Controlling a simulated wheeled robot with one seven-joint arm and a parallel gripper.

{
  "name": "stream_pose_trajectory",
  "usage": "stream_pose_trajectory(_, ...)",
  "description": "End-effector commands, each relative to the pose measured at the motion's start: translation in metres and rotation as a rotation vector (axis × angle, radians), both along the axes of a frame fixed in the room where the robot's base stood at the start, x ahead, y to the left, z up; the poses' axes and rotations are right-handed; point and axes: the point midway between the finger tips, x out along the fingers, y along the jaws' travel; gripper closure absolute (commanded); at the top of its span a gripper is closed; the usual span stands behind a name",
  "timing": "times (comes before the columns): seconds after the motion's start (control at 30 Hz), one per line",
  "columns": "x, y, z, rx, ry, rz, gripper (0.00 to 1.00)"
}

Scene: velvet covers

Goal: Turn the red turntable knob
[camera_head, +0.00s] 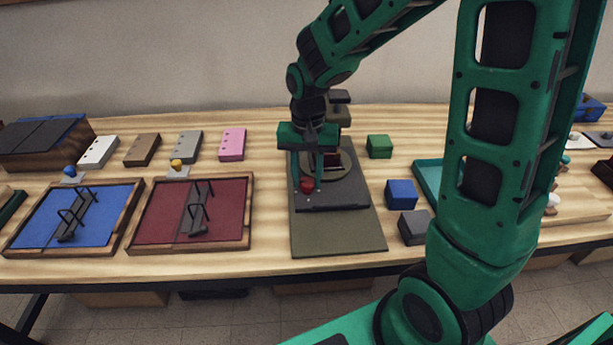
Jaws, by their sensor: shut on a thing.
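The red turntable knob (307,186) is a small red piece at the front left of a dark turntable base (345,197). My gripper (318,182) points down from the green arm over the turntable's left side. Its fingers reach down to the knob and are shut on it. The fingers and wrist hide part of the knob and of the platter. A small dark red thing (331,160) shows on the platter behind the fingers.
Blue (401,194), grey (414,227) and green (379,146) blocks stand right of the turntable. A red-lined tray (228,219) and a blue-lined tray (40,232) lie to the left. Several flat coloured blocks, including a pink one (232,144), lie behind the trays. My arm hides part of the right side.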

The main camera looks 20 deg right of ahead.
Motion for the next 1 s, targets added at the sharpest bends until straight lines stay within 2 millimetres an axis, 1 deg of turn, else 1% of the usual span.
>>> stream_pose_trajectory(0.5,0.0006,0.0003,0.0005,0.001,-0.002,-0.02,0.9)
stream_pose_trajectory(0.53,0.0006,0.0003,0.0005,0.001,-0.002,-0.02,0.66)
stream_pose_trajectory(0.57,0.0006,0.0003,0.0005,0.001,-0.002,-0.02,0.58)
stream_pose_trajectory(0.6,0.0006,0.0003,0.0005,0.001,-0.002,-0.02,0.49)
stream_pose_trajectory(0.87,0.0003,0.0001,0.0003,0.001,0.0,-0.02,0.49)
stream_pose_trajectory(1.0,0.0006,0.0,0.0061,0.0,-0.001,-0.02,0.49)
